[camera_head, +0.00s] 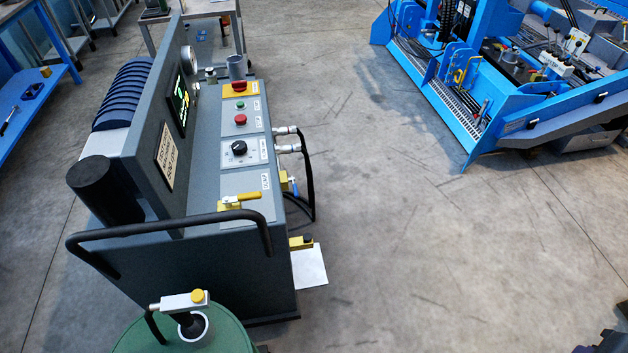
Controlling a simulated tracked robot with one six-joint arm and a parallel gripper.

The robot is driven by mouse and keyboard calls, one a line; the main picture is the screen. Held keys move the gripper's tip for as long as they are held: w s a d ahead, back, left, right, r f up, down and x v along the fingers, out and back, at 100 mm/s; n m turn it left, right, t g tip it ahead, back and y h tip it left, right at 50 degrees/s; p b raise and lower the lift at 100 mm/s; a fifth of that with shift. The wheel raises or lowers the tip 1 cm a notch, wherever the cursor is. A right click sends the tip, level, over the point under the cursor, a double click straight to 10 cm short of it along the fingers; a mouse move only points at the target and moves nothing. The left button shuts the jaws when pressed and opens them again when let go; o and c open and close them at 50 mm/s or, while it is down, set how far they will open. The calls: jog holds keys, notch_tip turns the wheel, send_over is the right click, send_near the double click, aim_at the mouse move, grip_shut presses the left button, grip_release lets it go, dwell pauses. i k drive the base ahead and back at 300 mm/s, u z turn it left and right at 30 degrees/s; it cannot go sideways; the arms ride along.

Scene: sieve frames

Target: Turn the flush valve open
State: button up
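A grey control cabinet (225,262) stands at the left with a sloped panel. A small valve with a blue handle (295,187) and a yellow body (284,181) sits on its right side, below two hose couplings. A yellow lever (240,199) lies across the lowest panel plate, pointing right. The labels are too small to read, so I cannot tell for certain which of these is the flush valve. My gripper does not show in this view.
Black hoses (308,180) loop down the cabinet's right side. A black handrail (170,227) crosses its front. A green drum (180,335) stands at the bottom. Blue machinery (480,80) is at upper right. The floor (420,240) right of the cabinet is clear.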

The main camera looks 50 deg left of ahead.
aim_at(290, 179)
jog(key=i, duration=1.4)
jog(key=u, duration=2.95)
